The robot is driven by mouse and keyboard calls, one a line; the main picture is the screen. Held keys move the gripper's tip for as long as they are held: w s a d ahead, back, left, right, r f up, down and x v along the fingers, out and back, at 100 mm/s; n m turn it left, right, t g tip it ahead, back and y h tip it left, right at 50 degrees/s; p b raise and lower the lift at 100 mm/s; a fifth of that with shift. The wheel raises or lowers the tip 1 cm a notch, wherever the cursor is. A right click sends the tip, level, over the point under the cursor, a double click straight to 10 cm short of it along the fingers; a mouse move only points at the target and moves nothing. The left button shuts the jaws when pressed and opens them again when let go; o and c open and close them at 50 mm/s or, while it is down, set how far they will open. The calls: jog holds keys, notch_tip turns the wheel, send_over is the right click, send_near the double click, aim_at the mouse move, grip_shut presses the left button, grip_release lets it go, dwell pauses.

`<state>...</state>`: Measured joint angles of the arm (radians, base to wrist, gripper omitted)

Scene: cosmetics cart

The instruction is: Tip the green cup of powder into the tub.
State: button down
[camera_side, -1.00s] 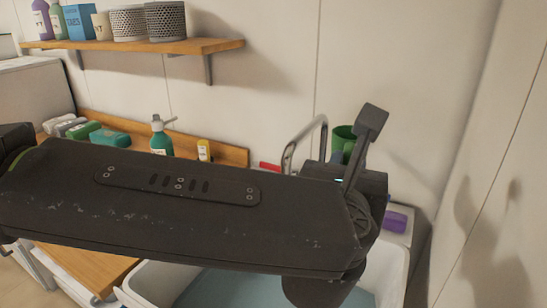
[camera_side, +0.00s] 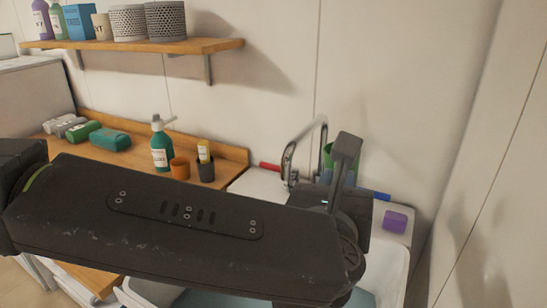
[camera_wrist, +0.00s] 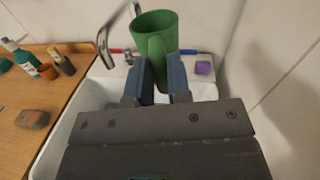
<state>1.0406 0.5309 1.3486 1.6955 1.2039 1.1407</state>
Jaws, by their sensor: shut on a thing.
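The green cup (camera_wrist: 156,28) is between the two blue fingers of my gripper (camera_wrist: 162,78), which is shut on it. The cup looks roughly upright with its mouth up in the wrist view; the powder inside cannot be made out. In the side view the cup (camera_side: 328,155) shows only in part behind my arm, near the tap. The white tub (camera_wrist: 70,132) lies under my gripper in the wrist view. In the side view my arm hides most of the tub (camera_side: 398,262), with some bluish content showing at the bottom.
A curved metal tap (camera_side: 290,150) stands at the tub's back edge. A purple block (camera_side: 395,222) is to the right. A teal bottle (camera_side: 160,148), an orange cup (camera_side: 180,168) and a dark holder (camera_side: 205,170) stand on the wooden counter. Walls are close behind and right.

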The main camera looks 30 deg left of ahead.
jog(key=s+a+r+n, duration=0.1)
jog(key=a+r+n, duration=0.1)
jog(key=a+n, duration=0.3)
jog(key=n, duration=0.3)
jog(key=shift+s+a+r+t+y, duration=0.15)
jog(key=shift+a+r+t+y, duration=0.05)
jog(key=shift+a+t+y, duration=0.1)
jog(key=shift+a+r+n, duration=0.1)
jog(key=shift+r+n, duration=0.15)
jog(key=shift+n, duration=0.75)
jog(key=shift+a+r+n, duration=0.1)
jog(key=shift+r+n, duration=0.1)
jog(key=shift+n, duration=0.8)
jog(key=shift+a+r+n, duration=0.1)
jog(key=shift+r+n, duration=0.05)
jog(key=shift+n, duration=0.65)
jog(key=shift+s+a+r+n, duration=0.1)
jog(key=shift+s+a+n, duration=0.05)
jog(key=shift+a+n, duration=0.3)
jog(key=shift+a+r+n+y, duration=0.1)
jog(key=shift+a+n+y, duration=0.15)
jog(key=shift+n+y, duration=0.25)
